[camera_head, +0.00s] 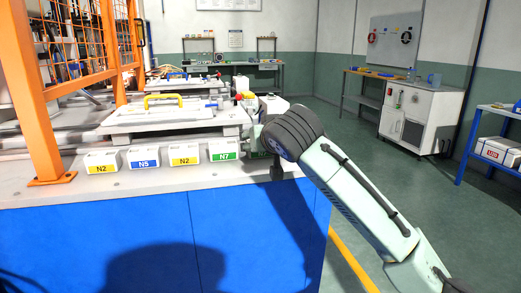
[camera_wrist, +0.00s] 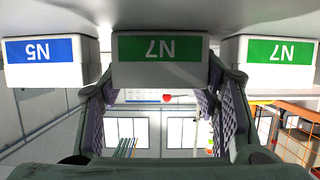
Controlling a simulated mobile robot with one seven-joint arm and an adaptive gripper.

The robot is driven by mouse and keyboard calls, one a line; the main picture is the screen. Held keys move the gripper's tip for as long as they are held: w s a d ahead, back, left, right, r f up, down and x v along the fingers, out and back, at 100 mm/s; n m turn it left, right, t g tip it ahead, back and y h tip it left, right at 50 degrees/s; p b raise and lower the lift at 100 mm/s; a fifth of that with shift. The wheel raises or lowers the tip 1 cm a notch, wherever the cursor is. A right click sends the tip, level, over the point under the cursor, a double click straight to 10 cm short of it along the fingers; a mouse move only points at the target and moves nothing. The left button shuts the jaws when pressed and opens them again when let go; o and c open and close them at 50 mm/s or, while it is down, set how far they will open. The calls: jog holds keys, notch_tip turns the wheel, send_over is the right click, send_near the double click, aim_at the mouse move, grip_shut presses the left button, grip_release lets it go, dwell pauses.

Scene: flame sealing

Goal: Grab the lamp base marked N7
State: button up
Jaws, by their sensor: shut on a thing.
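In the wrist view, which looks upside down, a white lamp base with a green N7 label (camera_wrist: 160,48) sits between the fingers of my gripper (camera_wrist: 165,85). The gripper is shut on this N7 base. A second green N7 base (camera_wrist: 282,52) is on the right of that view, and a blue N5 base (camera_wrist: 45,50) is on the left. In the head view, one N7 base (camera_head: 223,150) stands on the bench just left of my gripper.
The head view shows bases N2 (camera_head: 102,162), N5 (camera_head: 143,158) and another N2 (camera_head: 185,155) in a row along the blue-fronted bench (camera_head: 150,215). An orange cage frame (camera_head: 30,100) rises at the left. A raised fixture with a yellow handle (camera_head: 163,98) stands behind the row.

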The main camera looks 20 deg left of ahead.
jog(key=shift+c, duration=0.9)
jog(key=shift+r, duration=0.1)
